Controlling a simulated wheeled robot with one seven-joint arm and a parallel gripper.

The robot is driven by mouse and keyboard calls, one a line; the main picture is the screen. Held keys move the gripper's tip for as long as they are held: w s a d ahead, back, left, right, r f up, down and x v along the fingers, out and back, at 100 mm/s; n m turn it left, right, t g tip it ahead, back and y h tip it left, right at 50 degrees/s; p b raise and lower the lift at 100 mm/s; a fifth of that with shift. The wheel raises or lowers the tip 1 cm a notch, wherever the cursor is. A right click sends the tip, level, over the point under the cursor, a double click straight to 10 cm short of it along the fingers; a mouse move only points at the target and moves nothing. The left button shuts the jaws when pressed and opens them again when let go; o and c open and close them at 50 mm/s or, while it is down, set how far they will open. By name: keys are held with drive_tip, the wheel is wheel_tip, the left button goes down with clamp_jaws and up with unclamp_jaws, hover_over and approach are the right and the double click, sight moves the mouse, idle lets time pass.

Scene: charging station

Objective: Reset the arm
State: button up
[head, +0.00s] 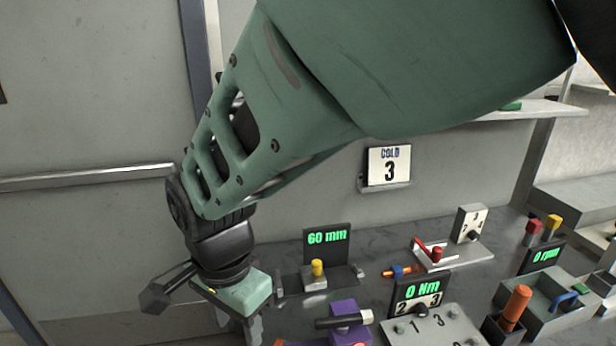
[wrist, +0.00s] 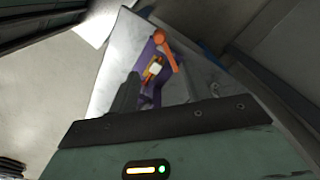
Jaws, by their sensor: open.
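My green arm reaches across the top of the head view and bends down at its dark wrist. My gripper (head: 240,325) hangs at the lower left with its fingers apart and pointing down, near the left end of the grey bench (head: 385,268). I see nothing between the fingers; their tips are partly cut off by the lower edge. In the wrist view my gripper (wrist: 158,92) shows a dark finger over a pale surface, with a purple fixture (wrist: 152,88) carrying an orange handle (wrist: 165,48) beyond it. I cannot tell how far away it is.
The bench holds a purple fixture with a black handle (head: 345,321), a 60 mm display (head: 327,240), a 0 Nm display (head: 420,291), a red-levered block (head: 436,254) and an orange-handled box (head: 514,306). A rail (head: 85,178) crosses the left.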

drive_tip(key=s+d+r+n, duration=0.1)
drive_tip(key=s+d+n, duration=0.2)
drive_tip(key=d, duration=0.5)
drive_tip(key=s+d+r+n, duration=0.2)
drive_tip(key=d+n, duration=0.4)
drive_tip(key=d, duration=0.3)
drive_tip(key=s+d+r+n, duration=0.1)
drive_tip(key=s+d+n, duration=0.3)
drive_tip(key=d, duration=0.5)
drive_tip(key=shift+r+n+y, duration=0.15)
drive_tip(key=shift+n+y, duration=0.15)
drive_tip(key=shift+n, duration=0.1)
